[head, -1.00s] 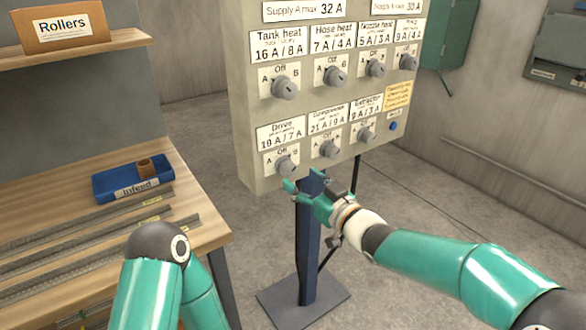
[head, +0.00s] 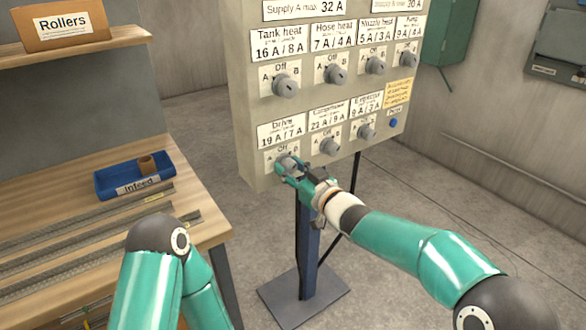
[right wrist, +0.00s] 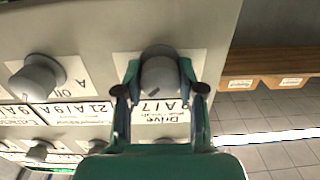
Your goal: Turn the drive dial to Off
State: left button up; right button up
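The drive dial (right wrist: 160,74) is a grey round knob at the lower left of the panel, under the "Drive" label (head: 281,133). My right gripper (right wrist: 160,80) is at the dial, with one finger on each side of it. The fingers are open, with a narrow gap visible beside the knob in the right wrist view. In the head view the gripper (head: 288,165) partly hides the dial and its A and B marks, so its setting cannot be read. My left gripper is out of view; only part of my left arm shows.
Neighbouring dials, such as the compressor dial (head: 330,146), sit close to the right on the panel (head: 250,100). A post (head: 308,262) stands below it. A workbench (head: 75,190) with a blue infeed tray (head: 110,189) is at the left.

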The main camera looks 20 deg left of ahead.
jog(key=shift+c, duration=1.3)
jog(key=shift+d, duration=0.2)
jog(key=shift+c, duration=0.3)
jog(key=shift+a, duration=0.1)
jog(key=n+b, duration=0.3)
jog(key=n, duration=0.1)
jog(key=shift+s+a+b, duration=0.1)
jog(key=shift+s+b, duration=0.05)
jog(key=shift+b, duration=0.25)
jog(key=n+b, duration=0.2)
jog(key=n, duration=0.1)
jog(key=shift+r+n, duration=0.1)
jog(key=shift+n, duration=0.3)
jog(key=shift+n+b, duration=0.3)
jog(key=shift+n, duration=0.2)
jog(key=shift+a+r, duration=0.1)
